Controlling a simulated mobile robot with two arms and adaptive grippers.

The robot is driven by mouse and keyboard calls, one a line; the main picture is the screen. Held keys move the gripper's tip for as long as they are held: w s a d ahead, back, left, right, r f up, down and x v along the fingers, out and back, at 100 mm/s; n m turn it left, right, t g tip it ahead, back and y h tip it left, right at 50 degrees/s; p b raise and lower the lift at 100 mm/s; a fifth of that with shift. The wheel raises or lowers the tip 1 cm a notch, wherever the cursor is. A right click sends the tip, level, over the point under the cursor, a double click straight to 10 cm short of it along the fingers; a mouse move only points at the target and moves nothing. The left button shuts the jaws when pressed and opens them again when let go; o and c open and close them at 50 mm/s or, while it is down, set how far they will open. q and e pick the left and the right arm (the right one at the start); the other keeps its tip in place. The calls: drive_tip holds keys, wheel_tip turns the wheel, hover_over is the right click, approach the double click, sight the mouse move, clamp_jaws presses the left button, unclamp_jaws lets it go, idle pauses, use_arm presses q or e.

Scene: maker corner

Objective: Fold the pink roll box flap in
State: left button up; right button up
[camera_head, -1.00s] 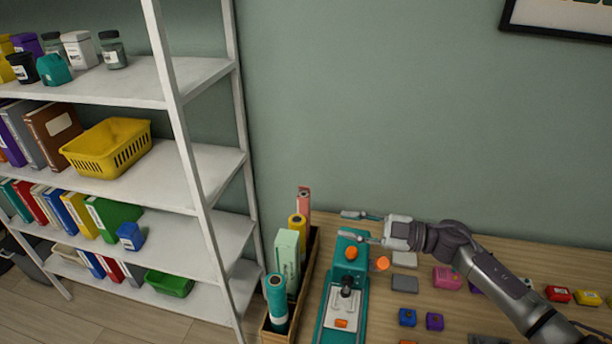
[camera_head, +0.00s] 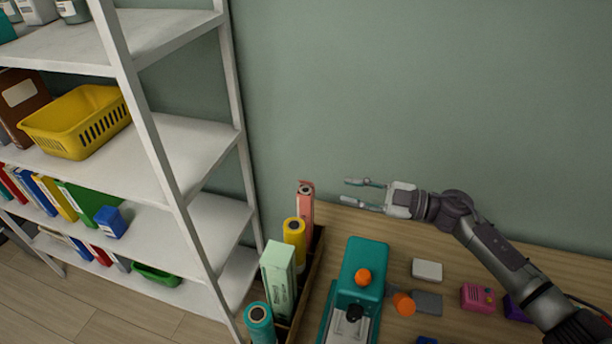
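The pink roll box (camera_head: 305,207) stands upright at the back of a wooden tray on the left of the table. Its top end looks open, with a dark round roll end inside and a small pink flap standing up at the top edge. My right gripper (camera_head: 364,193) reaches in from the right, above the table. Its two fingers point left towards the box and are spread apart with nothing between them. A clear gap lies between the fingertips and the box. My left gripper does not show.
In the wooden tray (camera_head: 319,253) stand a yellow roll (camera_head: 294,231), a pale green box (camera_head: 278,278) and a teal roll (camera_head: 259,322). A teal machine (camera_head: 361,275) with an orange knob stands beside it. A white shelf (camera_head: 196,145) rises at left.

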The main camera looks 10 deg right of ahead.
sight(305, 182)
drive_tip(key=p+x, duration=0.2)
drive_tip(key=x, duration=0.8)
drive_tip(key=shift+w+d+r+p, duration=0.1)
drive_tip(key=shift+w+p, duration=0.1)
drive_tip(key=shift+p, duration=0.2)
drive_tip(key=shift+w+a, duration=0.1)
drive_tip(key=shift+a, duration=0.2)
drive_tip(key=shift+w+a, duration=0.15)
drive_tip(key=shift+a, duration=0.1)
clamp_jaws()
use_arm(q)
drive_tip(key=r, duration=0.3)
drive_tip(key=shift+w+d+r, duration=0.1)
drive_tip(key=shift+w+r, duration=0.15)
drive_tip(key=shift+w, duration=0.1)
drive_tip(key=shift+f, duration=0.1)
use_arm(e)
drive_tip(key=shift+f, duration=0.2)
